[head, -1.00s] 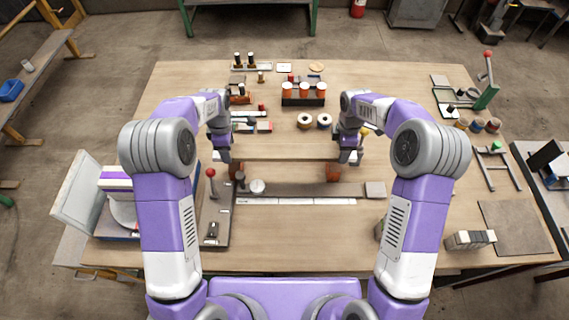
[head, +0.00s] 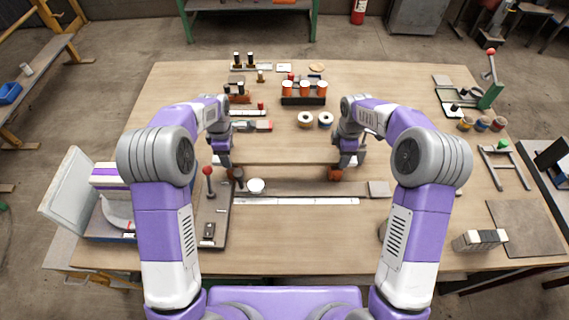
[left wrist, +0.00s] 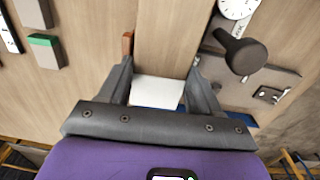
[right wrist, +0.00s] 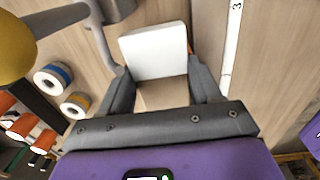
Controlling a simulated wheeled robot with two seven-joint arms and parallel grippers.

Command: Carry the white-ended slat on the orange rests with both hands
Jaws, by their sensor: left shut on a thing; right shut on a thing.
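The slat (head: 285,163) is a long pale wooden strip with white ends, spanning between my two grippers in the head view. My left gripper (left wrist: 160,85) is shut on it near one white end (left wrist: 157,93). My right gripper (right wrist: 160,88) is shut on it beside the other white end (right wrist: 153,50), which sticks out past the fingers. One orange rest (head: 336,174) stands just nearer than the slat's right part. An orange piece (left wrist: 127,43) shows beside the slat in the left wrist view. I cannot tell whether the slat touches the rests.
A dark base with a red-knobbed lever (head: 208,172) stands near my left gripper. Two spools (head: 315,120) and a rack of orange-topped jars (head: 303,94) stand farther back.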

